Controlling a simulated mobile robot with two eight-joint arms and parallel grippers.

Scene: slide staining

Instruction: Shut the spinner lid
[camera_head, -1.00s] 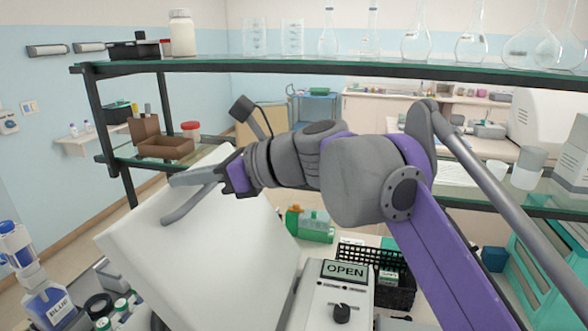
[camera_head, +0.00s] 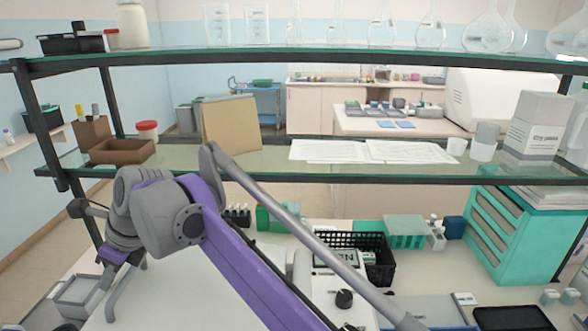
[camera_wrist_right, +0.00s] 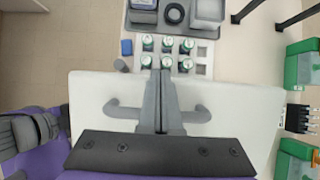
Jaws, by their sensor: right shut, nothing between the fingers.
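The spinner is a white machine with a front panel and a black knob (camera_head: 344,299). Its display (camera_head: 335,258) is partly hidden by my right arm; the letters "EN" show. The spinner's broad white lid (camera_head: 185,295) lies low at the lower left and looks nearly flat; whether it is fully down cannot be told. The lid also fills the middle of the right wrist view (camera_wrist_right: 88,95). My right gripper (camera_head: 112,290) is shut and empty over the lid's left part. In the wrist view the gripper (camera_wrist_right: 160,85) points across the lid; contact is unclear. My left gripper is out of view.
A black basket (camera_head: 378,262) and green items stand behind the spinner. A glass shelf (camera_head: 270,160) with papers, a brown tray and cups runs above. A teal drawer unit (camera_head: 530,240) is at right. Green-capped bottles (camera_wrist_right: 167,58) stand beyond the lid in the wrist view.

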